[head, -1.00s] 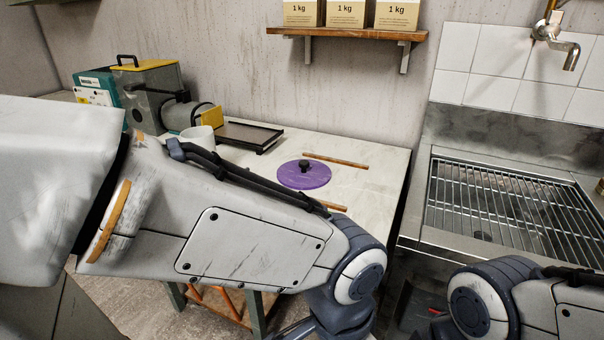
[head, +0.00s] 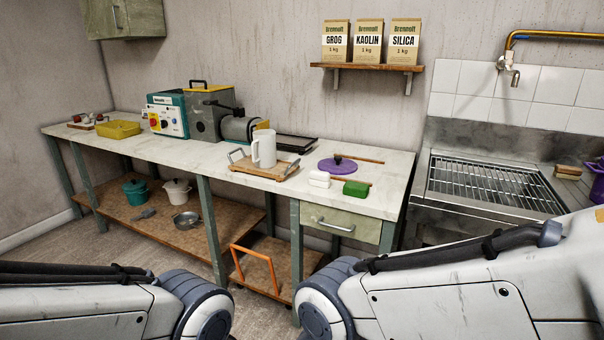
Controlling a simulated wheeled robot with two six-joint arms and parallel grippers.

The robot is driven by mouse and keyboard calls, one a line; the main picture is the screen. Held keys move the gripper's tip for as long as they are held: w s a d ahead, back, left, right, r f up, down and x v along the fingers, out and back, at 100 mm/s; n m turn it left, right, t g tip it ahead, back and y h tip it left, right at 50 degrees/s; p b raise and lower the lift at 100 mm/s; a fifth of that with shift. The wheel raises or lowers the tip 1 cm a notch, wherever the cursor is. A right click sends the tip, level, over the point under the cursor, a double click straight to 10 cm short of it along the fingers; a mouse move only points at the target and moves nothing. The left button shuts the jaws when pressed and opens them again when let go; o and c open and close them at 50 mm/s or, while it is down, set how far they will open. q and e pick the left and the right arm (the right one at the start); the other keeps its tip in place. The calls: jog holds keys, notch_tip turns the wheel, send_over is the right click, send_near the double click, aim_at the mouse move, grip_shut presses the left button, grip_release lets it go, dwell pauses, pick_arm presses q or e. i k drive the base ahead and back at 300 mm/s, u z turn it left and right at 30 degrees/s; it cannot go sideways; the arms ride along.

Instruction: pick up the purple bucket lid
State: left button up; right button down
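The purple bucket lid (head: 344,167) lies flat on the white worktop (head: 215,158), near its right end. It is a round disc with a dark knob on top. A wooden stick lies just behind it. My two arms come in low at the left and right of the head view, well in front of the bench. Neither gripper shows; both are out of the frame.
A white pitcher (head: 264,149) stands on a wooden tray (head: 268,171) left of the lid. White blocks (head: 319,179) and a green block (head: 356,188) lie in front of it. A machine (head: 209,113) stands behind. A sink with a wire grid (head: 487,179) is at right.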

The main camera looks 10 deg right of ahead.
aim_at(337, 165)
jog(key=z, duration=0.55)
jog(key=i, duration=0.45)
jog(key=z, duration=0.85)
jog(key=i, duration=0.6)
jog(key=z, duration=0.05)
